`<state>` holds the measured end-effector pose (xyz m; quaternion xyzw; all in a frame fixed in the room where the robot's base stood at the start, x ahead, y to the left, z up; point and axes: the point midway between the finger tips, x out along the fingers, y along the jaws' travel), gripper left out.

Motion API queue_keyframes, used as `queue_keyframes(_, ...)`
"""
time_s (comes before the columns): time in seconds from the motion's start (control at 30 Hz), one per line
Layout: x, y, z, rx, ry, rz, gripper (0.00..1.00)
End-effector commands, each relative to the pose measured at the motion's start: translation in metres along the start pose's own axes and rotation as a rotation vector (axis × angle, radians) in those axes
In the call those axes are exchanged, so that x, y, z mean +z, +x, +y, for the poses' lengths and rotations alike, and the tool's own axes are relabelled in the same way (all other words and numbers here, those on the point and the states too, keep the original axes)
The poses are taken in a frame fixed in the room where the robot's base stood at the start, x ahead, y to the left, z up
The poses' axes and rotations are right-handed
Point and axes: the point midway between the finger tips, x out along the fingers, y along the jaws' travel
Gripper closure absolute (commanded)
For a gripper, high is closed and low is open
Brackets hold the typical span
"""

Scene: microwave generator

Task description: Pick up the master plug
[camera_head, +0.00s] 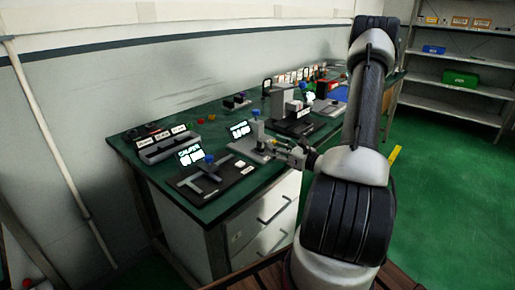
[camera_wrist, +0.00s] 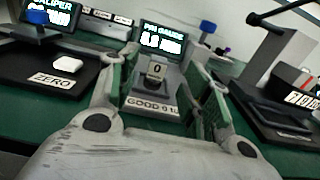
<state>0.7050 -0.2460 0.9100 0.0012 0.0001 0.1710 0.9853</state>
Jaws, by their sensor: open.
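A small grey block marked "0" (camera_wrist: 157,71) stands on the pin gauge station (camera_wrist: 150,104), between my fingers in the wrist view. It may be the master plug, but no readable label says so. The station, with its lit display (camera_wrist: 163,40), also shows in the head view (camera_head: 257,145). My gripper (camera_wrist: 164,62) is open, with one finger on each side of the block and a visible gap to it. In the head view, my gripper (camera_head: 278,149) is low over the bench's front edge, just right of the station. Finger contact with the station cannot be told.
The caliper station (camera_head: 212,184) with a white button (camera_wrist: 68,63) is to the left. A grey stand (camera_head: 292,112) on a dark base is close on the right. A slotted grey tray (camera_head: 167,145) lies at the back left of the green bench (camera_head: 128,150). Drawers (camera_head: 262,225) are below.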

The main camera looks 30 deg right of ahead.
Motion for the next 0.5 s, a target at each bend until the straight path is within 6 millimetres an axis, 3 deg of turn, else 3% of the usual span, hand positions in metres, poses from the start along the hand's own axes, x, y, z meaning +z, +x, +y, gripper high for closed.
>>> queue_keyframes(0.3, -0.001, 0.047, 0.003, 0.007, -0.003, -0.001, 0.52)
queue_keyframes(0.5, -0.001, 0.066, 0.002, 0.005, -0.002, 0.000, 0.52)
